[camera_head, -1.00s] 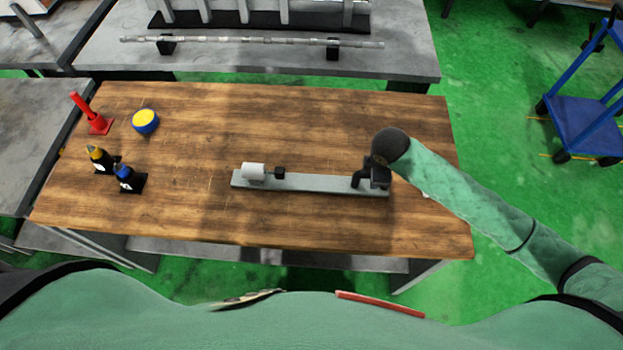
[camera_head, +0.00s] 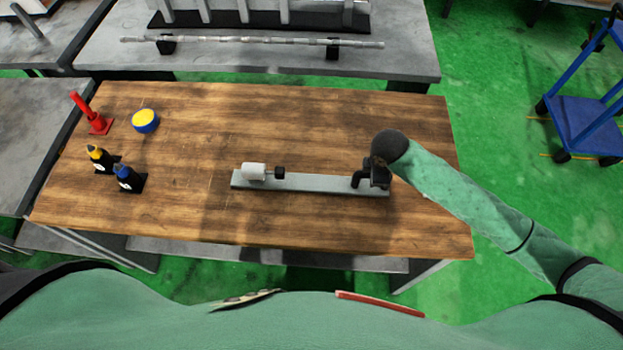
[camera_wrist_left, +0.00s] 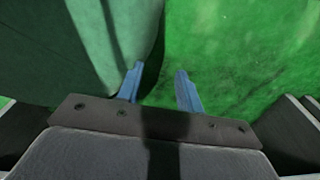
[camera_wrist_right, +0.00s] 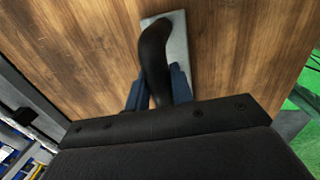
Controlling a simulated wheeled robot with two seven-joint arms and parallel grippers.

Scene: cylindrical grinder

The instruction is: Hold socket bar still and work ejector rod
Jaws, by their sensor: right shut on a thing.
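The grey socket bar (camera_head: 305,184) lies flat on the wooden table, with a white cylinder (camera_head: 253,172) near its left end. A small black knob (camera_head: 280,173) sits just right of the cylinder. A curved black handle (camera_head: 357,180) stands at the bar's right end and also shows in the right wrist view (camera_wrist_right: 153,45). My right gripper (camera_wrist_right: 158,82) is shut on this handle, its blue fingers on either side. My left gripper (camera_wrist_left: 157,78) is open and empty over green; it is out of the head view. I cannot single out the ejector rod with certainty.
On the table's left are a red stand (camera_head: 98,122), a yellow-topped blue round thing (camera_head: 145,121) and two small bottles, one yellow-capped (camera_head: 99,158), one blue-capped (camera_head: 125,175). The table (camera_head: 240,125) is clear behind the bar. A blue cart (camera_head: 585,125) stands at right.

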